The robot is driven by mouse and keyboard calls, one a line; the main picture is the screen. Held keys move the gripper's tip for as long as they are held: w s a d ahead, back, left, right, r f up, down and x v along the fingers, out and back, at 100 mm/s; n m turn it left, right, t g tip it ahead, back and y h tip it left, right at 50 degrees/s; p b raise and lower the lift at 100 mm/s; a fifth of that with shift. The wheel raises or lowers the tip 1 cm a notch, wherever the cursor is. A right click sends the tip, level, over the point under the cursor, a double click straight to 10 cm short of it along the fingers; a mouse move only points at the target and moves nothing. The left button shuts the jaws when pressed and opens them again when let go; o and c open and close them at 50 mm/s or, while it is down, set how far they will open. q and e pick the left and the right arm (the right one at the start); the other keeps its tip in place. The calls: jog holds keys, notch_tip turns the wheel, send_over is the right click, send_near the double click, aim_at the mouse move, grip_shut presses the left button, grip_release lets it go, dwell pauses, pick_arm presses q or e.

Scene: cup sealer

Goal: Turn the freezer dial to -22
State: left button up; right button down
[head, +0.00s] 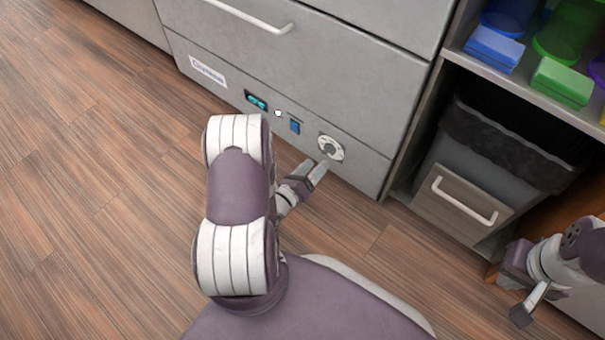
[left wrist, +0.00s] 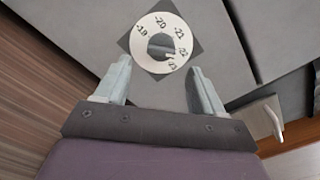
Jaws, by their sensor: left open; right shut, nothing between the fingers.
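The freezer dial (head: 330,149) is a round white plate with a dark centre knob, low on the grey freezer front. In the left wrist view, the dial (left wrist: 143,56) shows numbers from -19 round through -20 and -21 to -22 and beyond. A small light mark on the knob is at its lower right, towards the -22 side; its exact setting is unclear. My left gripper (head: 315,172) is open just in front of the dial. In the left wrist view, its fingers (left wrist: 160,84) are apart below the dial, with nothing between them. My right gripper (head: 528,308) is shut and empty, far from the dial.
A blue switch (head: 295,127) and a small lit display (head: 257,102) are left of the dial. The wooden floor at left is clear.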

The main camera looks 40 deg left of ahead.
pick_arm(q)
jog(key=s+p, duration=0.2)
jog(key=s, duration=0.6)
jog(key=shift+a, duration=0.25)
pick_arm(e)
notch_tip(320, 180, up, 3)
jog(key=shift+r, duration=0.1)
